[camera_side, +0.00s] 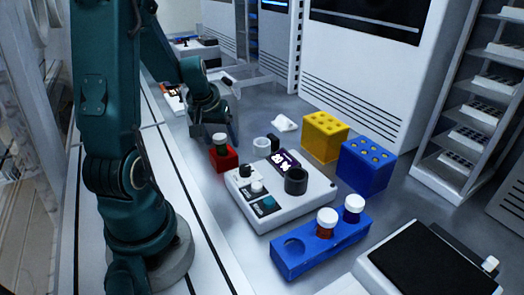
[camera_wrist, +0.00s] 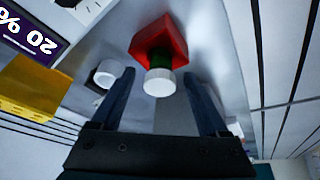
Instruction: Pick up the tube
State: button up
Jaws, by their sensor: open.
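A tube with a white cap and a green body (camera_side: 220,143) stands upright in a small red block (camera_side: 224,160). In the wrist view the white-capped tube (camera_wrist: 159,83) shows between my two fingers, with the red block (camera_wrist: 166,42) beyond it. My gripper (camera_wrist: 158,74) is open, with one finger on each side of the tube and visible space around the cap. In the side view my gripper (camera_side: 216,128) is lowered at the tube and partly hides it. Two more white-capped tubes, one red-brown (camera_side: 326,224) and one dark blue (camera_side: 353,210), stand in a blue rack (camera_side: 295,262).
A white device (camera_side: 262,216) with a display and a dark round holder (camera_side: 296,182) stands near the red block. A small white cup (camera_side: 262,146) is close by and shows in the wrist view (camera_wrist: 107,73). Yellow (camera_side: 325,141) and blue (camera_side: 366,169) blocks stand to the right.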

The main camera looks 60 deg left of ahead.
grip_shut()
jog(key=shift+r, duration=0.1)
